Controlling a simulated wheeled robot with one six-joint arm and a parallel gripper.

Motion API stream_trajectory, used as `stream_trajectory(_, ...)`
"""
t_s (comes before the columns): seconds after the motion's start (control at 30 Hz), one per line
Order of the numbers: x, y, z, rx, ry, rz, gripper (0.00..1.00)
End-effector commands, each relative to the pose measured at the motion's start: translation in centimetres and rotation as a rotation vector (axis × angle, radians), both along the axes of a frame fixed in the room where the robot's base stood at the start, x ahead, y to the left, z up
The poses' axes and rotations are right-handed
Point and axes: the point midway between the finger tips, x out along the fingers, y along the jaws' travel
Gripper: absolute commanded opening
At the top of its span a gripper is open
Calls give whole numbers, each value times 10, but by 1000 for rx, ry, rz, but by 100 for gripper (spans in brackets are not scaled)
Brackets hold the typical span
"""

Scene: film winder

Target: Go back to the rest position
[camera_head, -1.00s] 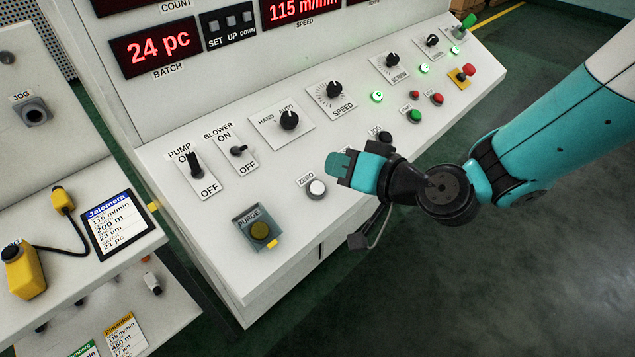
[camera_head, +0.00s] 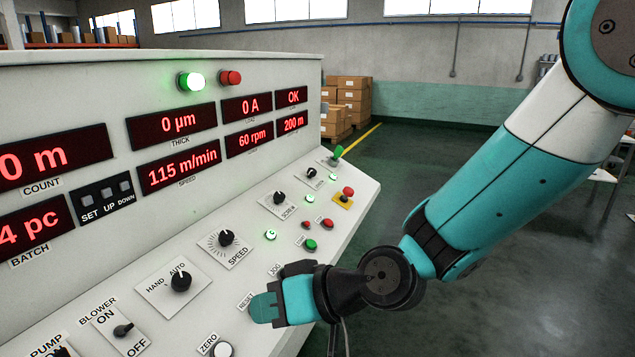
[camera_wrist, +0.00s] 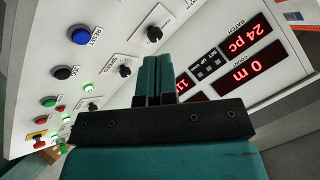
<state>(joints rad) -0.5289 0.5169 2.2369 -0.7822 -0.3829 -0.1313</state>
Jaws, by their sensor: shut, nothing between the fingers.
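My gripper (camera_head: 266,308) is at the end of my teal and white arm, over the control panel (camera_head: 205,275) near the RESET label in the head view. Its teal fingers are shut together with nothing between them, as the wrist view (camera_wrist: 158,80) also shows. A blue RESET button (camera_wrist: 79,36) is at the upper left of the wrist view; in the head view my gripper hides it. The black SPEED knob (camera_head: 226,238), HAND/AUTO selector (camera_head: 181,281) and white ZERO button (camera_head: 222,349) are near my gripper. I cannot tell the exact gap to the panel.
The console's upright face carries red displays (camera_head: 180,170), a lit green lamp (camera_head: 191,81) and a red lamp (camera_head: 230,77). A red mushroom button (camera_head: 347,192) is at the panel's far end. Boxes (camera_head: 352,95) stand behind. Open floor (camera_head: 480,210) lies to the right.

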Motion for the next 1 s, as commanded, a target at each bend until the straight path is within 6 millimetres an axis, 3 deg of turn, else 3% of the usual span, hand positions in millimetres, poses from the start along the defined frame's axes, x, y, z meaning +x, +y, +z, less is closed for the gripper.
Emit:
stream_trajectory(0.03, -6, -22, 19, -57, -4, 18, 0)
stream_trajectory(0.2, -45, -102, 49, -307, 52, 59, 0)
stream_trajectory(0.4, -100, -188, 64, -561, 160, 33, 0)
stream_trajectory(0.5, -120, -213, 67, -638, 206, 16, 0)
stream_trajectory(1.0, -126, -220, 67, -658, 220, 12, 0)
